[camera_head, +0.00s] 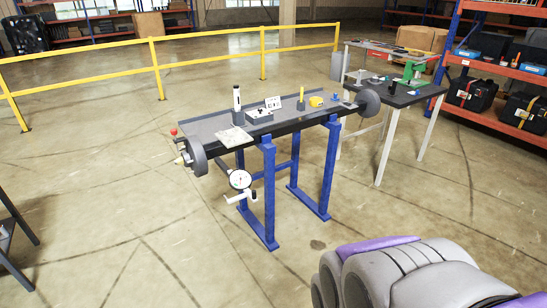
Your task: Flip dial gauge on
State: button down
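The dial gauge (240,179) has a round white face with a dark rim. It hangs at the near left end of a dark-topped bench (205,130) on blue legs, below the bench edge. A pale lever or handle (240,196) sits just under the dial face. The needle and any markings are too small to read. A red-tipped knob (174,132) and a brass-coloured fitting (180,160) stick out at the same end, near a dark round wheel (195,156). My grey and purple body part fills the lower right. My gripper is not in view.
A second table (402,98) with tools stands behind to the right. Orange shelving (500,72) with dark cases is at the far right. A yellow railing (205,36) runs behind the bench. A dark table edge shows at far left. The floor before the bench is clear.

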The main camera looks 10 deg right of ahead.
aim_at(239, 179)
jog(key=i+z, duration=0.2)
jog(key=i, duration=0.4)
jog(key=i+j+z, duration=0.2)
jog(key=i, duration=0.4)
